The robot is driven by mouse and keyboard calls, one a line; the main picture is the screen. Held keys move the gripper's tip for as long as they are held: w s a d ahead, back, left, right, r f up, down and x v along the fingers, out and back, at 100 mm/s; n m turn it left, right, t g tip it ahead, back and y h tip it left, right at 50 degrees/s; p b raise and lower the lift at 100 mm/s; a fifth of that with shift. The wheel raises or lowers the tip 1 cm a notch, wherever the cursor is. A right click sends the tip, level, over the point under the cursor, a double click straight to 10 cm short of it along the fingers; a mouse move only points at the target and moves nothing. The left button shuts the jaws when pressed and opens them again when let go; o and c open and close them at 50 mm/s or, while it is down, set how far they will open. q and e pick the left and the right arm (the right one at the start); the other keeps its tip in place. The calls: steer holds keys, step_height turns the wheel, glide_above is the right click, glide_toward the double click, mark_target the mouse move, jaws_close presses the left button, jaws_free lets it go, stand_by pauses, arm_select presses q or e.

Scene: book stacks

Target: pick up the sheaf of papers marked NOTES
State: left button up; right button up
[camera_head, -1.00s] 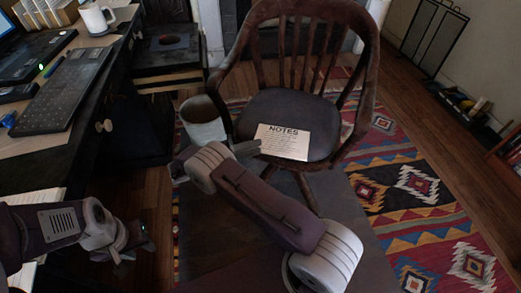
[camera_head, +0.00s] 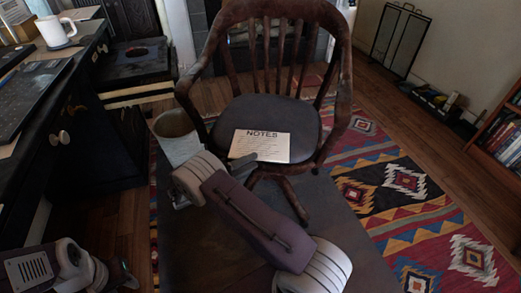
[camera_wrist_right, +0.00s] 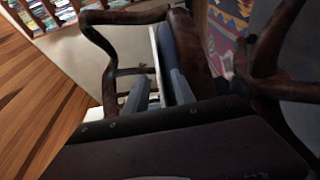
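The cream sheaf of papers marked NOTES (camera_head: 262,145) lies flat on the dark seat of a wooden armchair (camera_head: 265,115). My right gripper (camera_head: 243,164) is at the sheaf's front left edge in the head view and hides a bit of it. In the right wrist view two grey-blue fingers (camera_wrist_right: 158,90) stand apart with a gap between them. A thin pale strip beside the right finger looks like the sheaf's edge; I cannot tell whether they touch. My left gripper (camera_head: 122,277) is low at the left, away from the chair; its fingers are unclear.
A bin (camera_head: 176,135) stands left of the chair. A dark desk with a white mug (camera_head: 56,31) is at the left. The chair's arms and back rise around the seat. A patterned rug (camera_head: 395,190) and a bookcase (camera_head: 500,140) are at the right.

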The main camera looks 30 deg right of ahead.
steer(key=shift+d, duration=0.75)
jaws_close()
stand_by(0.9)
